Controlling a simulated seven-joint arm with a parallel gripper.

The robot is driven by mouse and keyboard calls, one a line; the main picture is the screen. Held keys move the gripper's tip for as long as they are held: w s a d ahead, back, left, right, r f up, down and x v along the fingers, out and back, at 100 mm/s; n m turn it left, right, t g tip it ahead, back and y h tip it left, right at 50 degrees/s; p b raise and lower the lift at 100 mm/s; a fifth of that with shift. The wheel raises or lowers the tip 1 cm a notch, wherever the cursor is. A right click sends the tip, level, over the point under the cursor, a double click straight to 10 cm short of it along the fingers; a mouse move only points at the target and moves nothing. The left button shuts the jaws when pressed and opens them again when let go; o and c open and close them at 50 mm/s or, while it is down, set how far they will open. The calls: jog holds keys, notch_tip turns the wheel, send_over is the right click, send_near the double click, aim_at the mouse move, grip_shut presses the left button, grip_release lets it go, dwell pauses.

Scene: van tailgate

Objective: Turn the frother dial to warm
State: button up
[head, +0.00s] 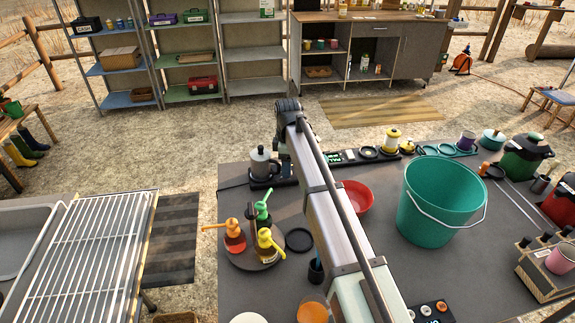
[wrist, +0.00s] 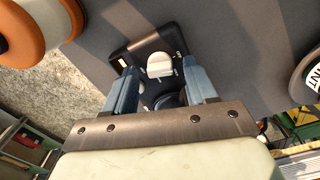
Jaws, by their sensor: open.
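In the wrist view a black frother base (wrist: 140,48) lies on the dark grey table top. A pale, rounded dial (wrist: 160,65) stands on it, with small light marks beside it that are too small to read. My gripper (wrist: 160,72) is open, one blue-grey finger on each side of the dial, with gaps showing; contact cannot be judged. A dark round part shows between the fingers nearer the palm. In the head view a grey metal jug (head: 262,163) stands on a black base at the table's far left; my arm hides the gripper there.
A red bowl (head: 357,197) and a teal bucket (head: 440,205) stand right of my arm. A tray with several pump bottles (head: 235,238) stands left of it. In the wrist view an orange-and-white round object (wrist: 35,30) and a labelled round object (wrist: 308,78) flank the base.

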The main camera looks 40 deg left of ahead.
notch_tip(320, 180, up, 14)
jog(key=shift+f, duration=0.2)
dwell(0.4)
notch_tip(320, 180, down, 14)
jog(key=shift+r, duration=0.1)
dwell(0.8)
jog(key=c, duration=1)
jog(key=shift+c, duration=0.2)
